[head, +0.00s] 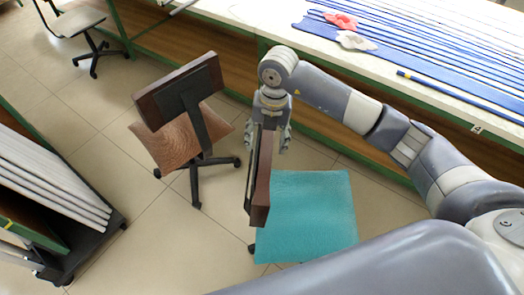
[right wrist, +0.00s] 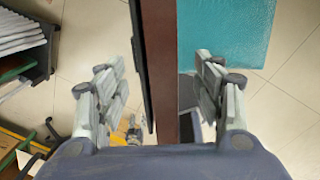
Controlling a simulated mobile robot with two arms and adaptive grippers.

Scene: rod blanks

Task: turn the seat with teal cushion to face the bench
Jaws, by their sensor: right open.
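The seat's teal cushion (head: 310,215) is at the lower middle of the head view; it also shows in the right wrist view (right wrist: 230,30). Its brown-edged backrest (head: 262,180) stands upright at the cushion's left side, so the seat faces right in the picture, alongside the bench (head: 278,28). The bench runs across the top. My right gripper (head: 268,138) is open at the backrest's far end. In the right wrist view its fingers (right wrist: 158,75) lie on either side of the backrest (right wrist: 161,50), with gaps visible. My left gripper is not in view.
A chair with a brown cushion (head: 172,142) stands just left of the teal seat. Another chair (head: 78,22) is at the upper left. A dark cart with pale rods (head: 45,175) is at the left edge. Blue rods (head: 400,60) lie on the bench. Tiled floor lies between.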

